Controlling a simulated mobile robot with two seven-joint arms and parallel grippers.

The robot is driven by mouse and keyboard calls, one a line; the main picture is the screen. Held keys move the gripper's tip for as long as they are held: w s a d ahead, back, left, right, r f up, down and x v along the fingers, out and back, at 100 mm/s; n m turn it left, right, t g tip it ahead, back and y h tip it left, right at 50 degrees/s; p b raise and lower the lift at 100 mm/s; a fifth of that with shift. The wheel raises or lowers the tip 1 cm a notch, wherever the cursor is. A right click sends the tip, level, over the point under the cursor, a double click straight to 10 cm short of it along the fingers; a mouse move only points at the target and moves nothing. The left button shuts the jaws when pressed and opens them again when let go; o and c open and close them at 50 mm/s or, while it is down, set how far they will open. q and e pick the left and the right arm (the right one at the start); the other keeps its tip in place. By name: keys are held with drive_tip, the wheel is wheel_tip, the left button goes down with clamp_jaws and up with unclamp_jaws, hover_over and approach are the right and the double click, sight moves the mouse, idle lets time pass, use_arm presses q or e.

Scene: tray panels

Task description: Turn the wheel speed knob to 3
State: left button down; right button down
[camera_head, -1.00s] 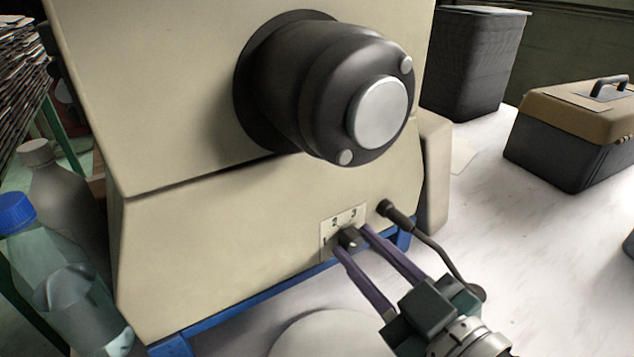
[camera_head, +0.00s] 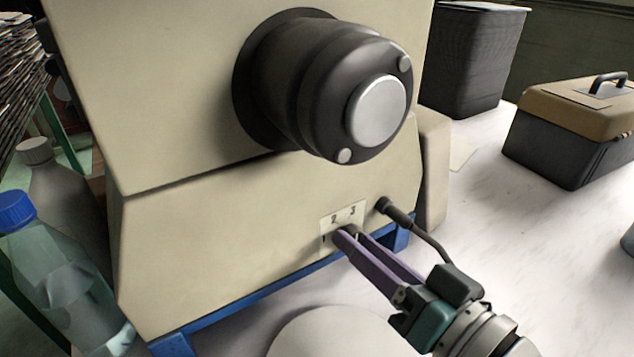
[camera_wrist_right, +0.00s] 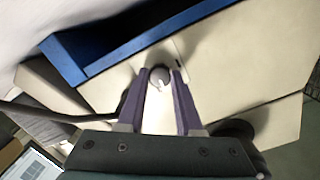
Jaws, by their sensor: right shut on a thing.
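The wheel speed knob (camera_wrist_right: 159,76) is a small dark round knob with a light centre, seen between my fingertips in the right wrist view. Its label plate (camera_head: 328,222) carries the numbers 1, 2 and 3 on the low front of the cream machine (camera_head: 210,235). My right gripper (camera_head: 350,234) is shut on the knob, with one purple finger on each side. In the head view the fingers hide most of the knob, so I cannot tell which number it points to. My left gripper is not in view.
A large black wheel hub (camera_head: 345,95) juts out above the plate. A black cable plug (camera_head: 393,211) sits just right of my fingers. A blue frame (camera_head: 270,300) runs under the machine. Bottles (camera_head: 60,275) stand at left; a toolbox (camera_head: 565,140) and bin (camera_head: 472,62) stand at right.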

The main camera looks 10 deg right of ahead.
drive_tip(key=m+b, duration=0.1)
drive_tip(key=m, duration=0.3)
drive_tip(key=shift+y, duration=0.3)
drive_tip(key=shift+m, duration=0.4)
drive_tip(key=c, duration=0.6)
unclamp_jaws()
drive_tip(key=v, duration=1)
drive_tip(key=shift+d+p, duration=0.1)
drive_tip(key=shift+p, duration=0.3)
drive_tip(key=shift+w, duration=0.1)
